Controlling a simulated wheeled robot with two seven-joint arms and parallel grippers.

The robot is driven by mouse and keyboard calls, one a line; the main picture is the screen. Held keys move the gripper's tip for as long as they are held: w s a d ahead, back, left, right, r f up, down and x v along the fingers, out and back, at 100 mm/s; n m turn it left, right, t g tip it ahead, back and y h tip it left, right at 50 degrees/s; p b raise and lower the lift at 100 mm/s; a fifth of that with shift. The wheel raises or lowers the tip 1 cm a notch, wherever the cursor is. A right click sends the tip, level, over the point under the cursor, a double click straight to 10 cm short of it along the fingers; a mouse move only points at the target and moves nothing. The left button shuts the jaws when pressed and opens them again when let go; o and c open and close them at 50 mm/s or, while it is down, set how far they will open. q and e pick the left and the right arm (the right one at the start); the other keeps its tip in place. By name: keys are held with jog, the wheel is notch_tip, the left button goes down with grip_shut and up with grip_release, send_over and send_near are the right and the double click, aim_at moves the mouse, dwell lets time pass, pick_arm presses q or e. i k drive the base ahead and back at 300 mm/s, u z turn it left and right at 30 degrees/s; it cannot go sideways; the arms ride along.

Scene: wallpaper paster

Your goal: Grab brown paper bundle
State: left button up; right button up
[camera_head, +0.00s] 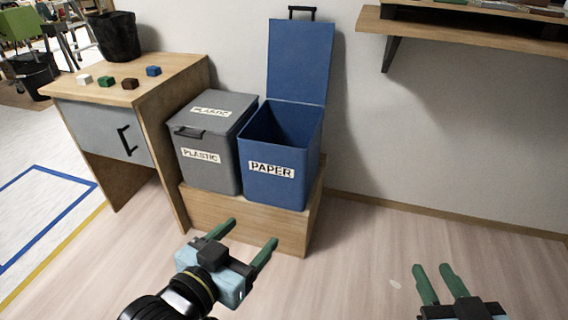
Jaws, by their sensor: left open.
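No brown paper bundle can be made out in the head view. The open blue PAPER bin (270,178) stands on a low wooden box, its lid raised against the wall; what its inside holds cannot be seen. My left gripper (248,231) is open and empty, above the floor in front of the box. My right gripper (432,267) is at the bottom right, its fingers apart with nothing visible between them. It is well away from the bins, over bare floor.
The grey PLASTIC bin (208,170), lid shut, stands left of the blue one on the wooden box (250,222). A wooden desk (185,72) holds a black bucket (115,36) and several small cubes. A wall shelf (460,30) is at upper right. The right floor is clear.

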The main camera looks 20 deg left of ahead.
aim_at(130, 83)
jog(key=u, duration=1.45)
